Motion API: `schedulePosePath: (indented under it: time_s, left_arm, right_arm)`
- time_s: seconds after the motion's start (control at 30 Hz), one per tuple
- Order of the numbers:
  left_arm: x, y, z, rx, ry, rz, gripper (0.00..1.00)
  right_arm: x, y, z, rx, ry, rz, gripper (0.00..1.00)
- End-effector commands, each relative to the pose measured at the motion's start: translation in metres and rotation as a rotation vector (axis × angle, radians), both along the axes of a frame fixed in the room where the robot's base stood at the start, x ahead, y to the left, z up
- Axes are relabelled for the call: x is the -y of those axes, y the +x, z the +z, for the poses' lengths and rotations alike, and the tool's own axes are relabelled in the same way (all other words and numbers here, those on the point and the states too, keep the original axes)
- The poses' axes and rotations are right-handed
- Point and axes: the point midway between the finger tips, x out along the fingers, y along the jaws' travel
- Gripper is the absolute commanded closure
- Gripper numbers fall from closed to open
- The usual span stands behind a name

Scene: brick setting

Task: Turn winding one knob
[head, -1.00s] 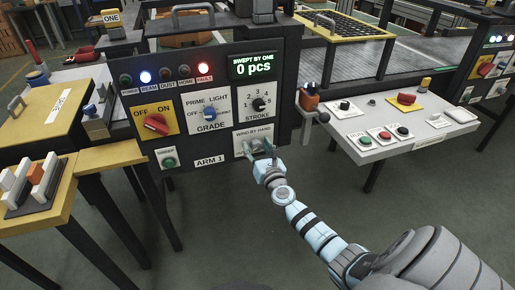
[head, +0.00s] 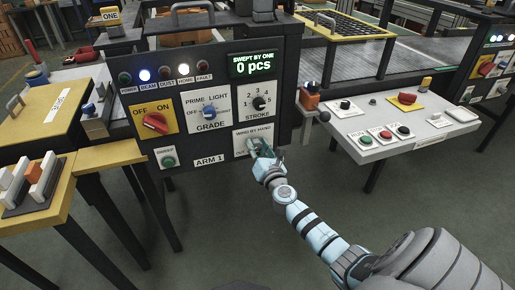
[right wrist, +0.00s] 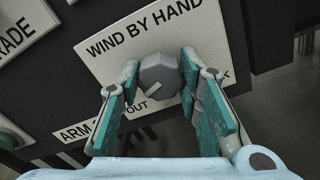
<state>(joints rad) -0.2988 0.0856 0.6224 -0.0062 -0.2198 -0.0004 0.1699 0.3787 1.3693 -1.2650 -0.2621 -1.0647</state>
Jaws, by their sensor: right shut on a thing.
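The winding knob (right wrist: 158,72) is a grey, faceted knob on the white "WIND BY HAND" plate (right wrist: 112,55), in the middle of the right wrist view. A pale mark on its lower side lies near the word OUT. My right gripper (right wrist: 160,78) has its two teal fingers on either side of the knob and is shut on it. In the head view my right gripper (head: 261,152) is at the plate and hides most of the knob. My left gripper is not in view.
A white button console (head: 430,135) stands to the right.

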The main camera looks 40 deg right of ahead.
Motion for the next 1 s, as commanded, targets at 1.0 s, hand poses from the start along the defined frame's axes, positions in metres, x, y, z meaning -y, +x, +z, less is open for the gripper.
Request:
schedulePosePath:
  time_s: [1.0]
  left_arm:
    - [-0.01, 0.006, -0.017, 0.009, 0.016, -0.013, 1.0]
  right_arm:
    - [0.0, -0.001, -0.001, 0.17, 0.497, -0.001, 0.96]
